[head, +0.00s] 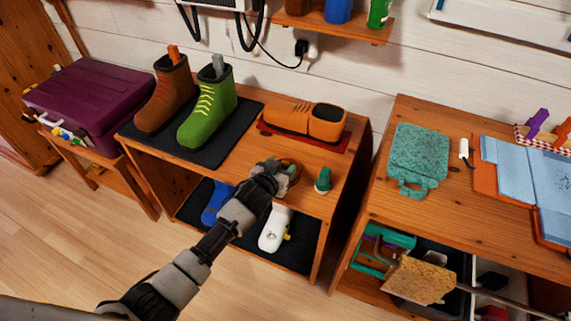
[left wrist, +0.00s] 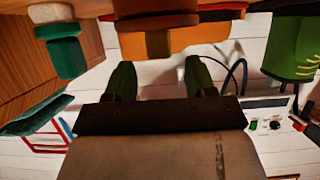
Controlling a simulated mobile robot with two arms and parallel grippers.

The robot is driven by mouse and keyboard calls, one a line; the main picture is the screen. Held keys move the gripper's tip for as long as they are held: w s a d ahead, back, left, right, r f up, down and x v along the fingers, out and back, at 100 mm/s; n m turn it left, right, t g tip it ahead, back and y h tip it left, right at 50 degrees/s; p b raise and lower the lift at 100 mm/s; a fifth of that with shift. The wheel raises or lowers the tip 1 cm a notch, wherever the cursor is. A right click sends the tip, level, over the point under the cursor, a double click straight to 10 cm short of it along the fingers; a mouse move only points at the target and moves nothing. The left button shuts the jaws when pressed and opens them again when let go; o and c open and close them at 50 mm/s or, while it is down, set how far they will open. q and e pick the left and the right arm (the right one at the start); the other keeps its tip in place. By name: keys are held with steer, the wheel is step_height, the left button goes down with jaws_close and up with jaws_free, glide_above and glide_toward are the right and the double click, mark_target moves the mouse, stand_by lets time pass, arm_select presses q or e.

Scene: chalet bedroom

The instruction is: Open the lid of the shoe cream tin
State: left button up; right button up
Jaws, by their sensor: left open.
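The round brown thing (head: 290,164) on the shoe shelf top looks like the shoe cream tin. It is partly hidden behind my left gripper (head: 274,172), so I cannot tell whether its lid is up or down. In the left wrist view, a red-brown rounded thing (left wrist: 156,22), likely the same tin, shows at the top edge, beyond my fingers. There my left gripper (left wrist: 161,72) has its two dark fingers apart with nothing between them. Contact with the tin cannot be told. My right gripper is not in view.
A green-topped knob-like item (head: 323,180) stands just right of the tin. An orange shoe (head: 288,115) lies behind it; brown (head: 165,98) and green boots (head: 207,112) stand to the left. White and blue shoes are below. A second cabinet (head: 420,212) stands right, across a gap.

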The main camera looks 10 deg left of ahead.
mark_target(285, 164)
arm_select(q)
steer(key=shift+b+x, duration=0.35)
steer(key=shift+x, duration=1.65)
jaws_close()
